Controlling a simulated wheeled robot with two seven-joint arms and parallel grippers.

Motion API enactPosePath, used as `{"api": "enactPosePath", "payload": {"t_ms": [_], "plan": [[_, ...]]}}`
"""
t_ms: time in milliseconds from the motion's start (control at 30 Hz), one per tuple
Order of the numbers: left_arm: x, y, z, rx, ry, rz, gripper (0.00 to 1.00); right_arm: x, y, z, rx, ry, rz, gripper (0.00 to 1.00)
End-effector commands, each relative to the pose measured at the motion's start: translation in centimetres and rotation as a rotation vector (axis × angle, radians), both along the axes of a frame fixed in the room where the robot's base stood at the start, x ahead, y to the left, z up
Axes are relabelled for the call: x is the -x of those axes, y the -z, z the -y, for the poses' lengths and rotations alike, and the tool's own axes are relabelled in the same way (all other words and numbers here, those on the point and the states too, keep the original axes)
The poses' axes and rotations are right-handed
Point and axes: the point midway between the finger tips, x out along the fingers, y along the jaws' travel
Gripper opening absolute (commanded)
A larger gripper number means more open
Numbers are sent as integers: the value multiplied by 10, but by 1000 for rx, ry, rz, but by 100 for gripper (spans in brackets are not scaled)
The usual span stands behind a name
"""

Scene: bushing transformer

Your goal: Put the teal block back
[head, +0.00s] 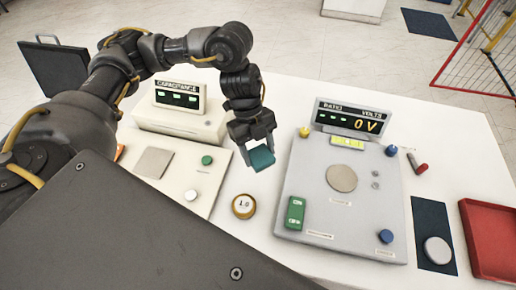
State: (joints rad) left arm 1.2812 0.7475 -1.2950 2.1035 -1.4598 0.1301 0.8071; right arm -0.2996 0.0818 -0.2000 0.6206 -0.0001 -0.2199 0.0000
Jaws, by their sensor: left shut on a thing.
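The teal block (261,158) is held between the fingertips of my left gripper (254,146). The gripper is shut on it and points down, over the gap between the two instrument panels. I cannot tell exactly how high the block is above the table. My right gripper does not show.
The capacitance panel (213,180) stands left, the grey ratio panel (298,215) right, its display reading 0 V. A round weight marked 1.0 (243,206) sits between them. At right are a dark blue mat (430,215) with a pale disc (437,251) and a red tray (492,238).

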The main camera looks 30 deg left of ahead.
Motion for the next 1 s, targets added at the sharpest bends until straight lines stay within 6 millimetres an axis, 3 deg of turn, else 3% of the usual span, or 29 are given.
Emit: {"api": "enactPosePath", "payload": {"t_ms": [100, 300, 400, 667, 1000], "plan": [[-24, 16, -15, -1, -9, -8, 27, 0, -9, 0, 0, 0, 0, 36], [-48, 52, -29, -2, -4, -5, 27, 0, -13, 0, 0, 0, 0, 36], [-54, 60, -32, 0, -1, -2, 27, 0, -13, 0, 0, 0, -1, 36], [-59, 68, -35, -1, -1, -1, 27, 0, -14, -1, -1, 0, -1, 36], [-60, 99, -36, 1, 2, -1, 27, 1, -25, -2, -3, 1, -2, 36]]}}
